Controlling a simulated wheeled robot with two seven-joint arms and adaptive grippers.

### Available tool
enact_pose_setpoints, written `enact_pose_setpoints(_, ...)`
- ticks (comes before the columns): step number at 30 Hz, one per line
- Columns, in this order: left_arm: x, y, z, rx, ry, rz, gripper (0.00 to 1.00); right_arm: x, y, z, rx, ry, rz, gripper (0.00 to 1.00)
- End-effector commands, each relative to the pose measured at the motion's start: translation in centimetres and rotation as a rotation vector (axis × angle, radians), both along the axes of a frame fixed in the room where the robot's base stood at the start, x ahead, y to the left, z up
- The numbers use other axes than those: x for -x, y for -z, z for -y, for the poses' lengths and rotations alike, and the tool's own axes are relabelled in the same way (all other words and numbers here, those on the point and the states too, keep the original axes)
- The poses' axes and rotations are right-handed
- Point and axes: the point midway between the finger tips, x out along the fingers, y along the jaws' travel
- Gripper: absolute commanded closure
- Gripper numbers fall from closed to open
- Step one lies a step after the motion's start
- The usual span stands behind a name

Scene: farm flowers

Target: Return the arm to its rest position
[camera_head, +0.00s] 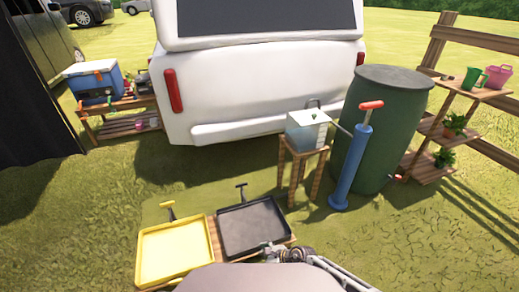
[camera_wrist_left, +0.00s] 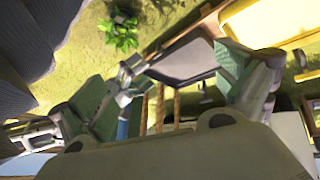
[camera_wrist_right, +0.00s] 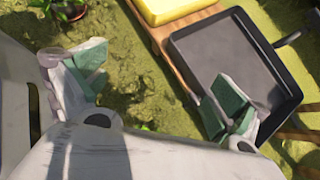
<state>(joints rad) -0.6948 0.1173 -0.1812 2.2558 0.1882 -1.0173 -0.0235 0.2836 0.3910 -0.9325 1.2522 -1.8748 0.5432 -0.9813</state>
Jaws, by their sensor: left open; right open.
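My right gripper (camera_head: 288,253) shows at the bottom of the head view, near the front right corner of the black tray (camera_head: 252,228). In the right wrist view my right gripper (camera_wrist_right: 158,80) has its green-padded fingers wide apart with nothing between them. One finger overlaps the black tray in that picture; I cannot tell whether it touches. My left gripper (camera_wrist_left: 165,85) shows only in the left wrist view, with its green-padded fingers apart. A grey panel and a blue tube show behind the gap, and I see nothing gripped. The left arm is not clear in the head view.
A yellow tray (camera_head: 175,250) lies left of the black tray on a low wooden stand. Behind are a small wooden stool (camera_head: 302,155) with a clear box, a blue pump (camera_head: 352,165), a green barrel (camera_head: 388,125) and a white vehicle (camera_head: 265,85).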

Motion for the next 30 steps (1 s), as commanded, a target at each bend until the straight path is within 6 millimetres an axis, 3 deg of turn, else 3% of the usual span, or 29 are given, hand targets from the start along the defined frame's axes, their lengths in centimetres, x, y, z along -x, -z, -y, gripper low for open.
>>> enact_pose_setpoints(3,-0.2,-0.4,-0.4,-0.014,0.002,-0.007,0.00,-1.0,-3.8,-2.8,-0.174,0.145,-0.012,0.02)
enact_pose_setpoints(6,-0.2,-0.8,-0.7,-0.026,0.004,-0.014,0.00,-2.2,-7.1,-4.3,-0.318,0.275,-0.030,0.02)
enact_pose_setpoints(14,-0.3,-1.7,-1.5,-0.059,0.006,-0.033,0.00,-5.3,-15.1,-4.6,-0.674,0.621,-0.111,0.02)
enact_pose_setpoints(21,-0.4,-2.5,-2.3,-0.088,0.006,-0.049,0.00,-7.5,-20.6,-1.3,-0.979,0.948,-0.221,0.02)
enact_pose_setpoints(30,-0.4,-3.6,-3.3,-0.125,0.004,-0.073,0.00,-8.4,-24.2,5.6,-1.318,1.363,-0.397,0.02)
